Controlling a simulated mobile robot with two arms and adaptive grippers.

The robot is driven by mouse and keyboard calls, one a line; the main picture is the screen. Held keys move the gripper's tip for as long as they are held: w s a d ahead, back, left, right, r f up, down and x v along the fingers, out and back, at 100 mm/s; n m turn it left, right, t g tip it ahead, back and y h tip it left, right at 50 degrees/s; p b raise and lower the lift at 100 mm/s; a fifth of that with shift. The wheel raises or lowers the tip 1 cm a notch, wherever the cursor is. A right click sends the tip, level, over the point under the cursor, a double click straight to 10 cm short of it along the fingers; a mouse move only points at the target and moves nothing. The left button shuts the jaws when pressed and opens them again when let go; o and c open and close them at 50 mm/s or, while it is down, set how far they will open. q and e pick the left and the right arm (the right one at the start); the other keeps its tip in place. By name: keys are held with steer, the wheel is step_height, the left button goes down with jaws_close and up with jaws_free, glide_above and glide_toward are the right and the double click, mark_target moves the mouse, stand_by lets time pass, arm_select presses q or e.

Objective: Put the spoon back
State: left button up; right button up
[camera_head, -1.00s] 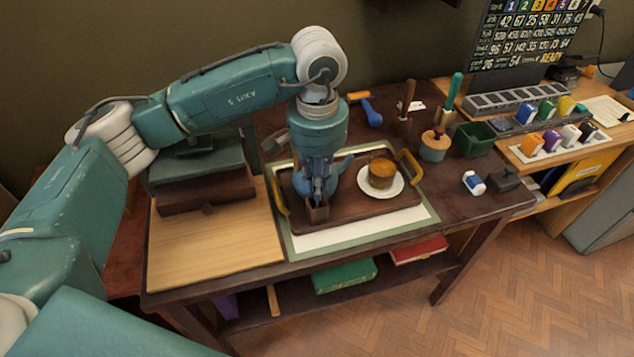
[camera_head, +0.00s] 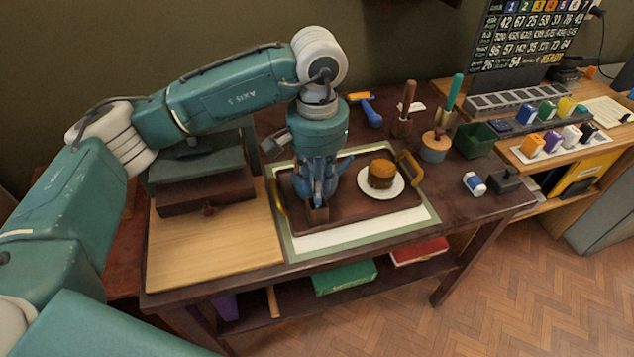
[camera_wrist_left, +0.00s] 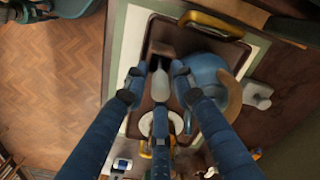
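In the head view my left gripper (camera_head: 318,197) points down just above and behind this holder. It is open around the spoon and hides it there. My right gripper is not in view.
The brown tray (camera_head: 352,212) has gold handles and carries a blue teapot (camera_wrist_left: 208,72) close beside the gripper and a cake (camera_head: 382,172) on a white plate (camera_head: 367,190). A wooden board (camera_head: 213,245) lies left, with a brown box (camera_head: 205,193) behind it.

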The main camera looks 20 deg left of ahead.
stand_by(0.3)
arm_select(q)
steer(key=shift+r+p, duration=0.45)
steer(key=shift+r, duration=0.55)
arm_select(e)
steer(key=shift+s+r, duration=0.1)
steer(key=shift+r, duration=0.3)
arm_select(q)
steer(key=o, duration=1.1)
steer(key=shift+r, duration=0.1)
step_height(320, 180, up, 8)
steer(key=shift+f, duration=0.2)
steer(key=shift+r, duration=0.1)
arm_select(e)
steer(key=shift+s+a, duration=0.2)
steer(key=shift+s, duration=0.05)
arm_select(q)
steer(key=shift+r, duration=0.1)
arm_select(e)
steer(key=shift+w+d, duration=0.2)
